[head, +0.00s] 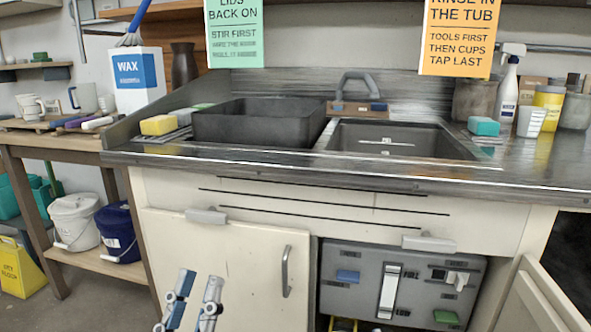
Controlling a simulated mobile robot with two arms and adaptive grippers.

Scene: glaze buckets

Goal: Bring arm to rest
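My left gripper (200,284) is at the bottom of the head view, left of centre, with its two fingers pointing up. The fingers stand apart with nothing between them, so it is open and empty. It is in front of the cream cabinet door (225,262), below the counter edge; I cannot tell how far it is from the door. My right gripper is not in view. A white bucket (74,222) and a dark blue bucket (119,234) stand on the low shelf at the left, apart from the gripper.
A steel counter (270,166) holds a black tub (255,122), a sink (395,141), sponges, a spray bottle (508,88) and cups. A grey control panel (400,285) sits in the open bay below. An open cabinet door (545,300) juts out at lower right.

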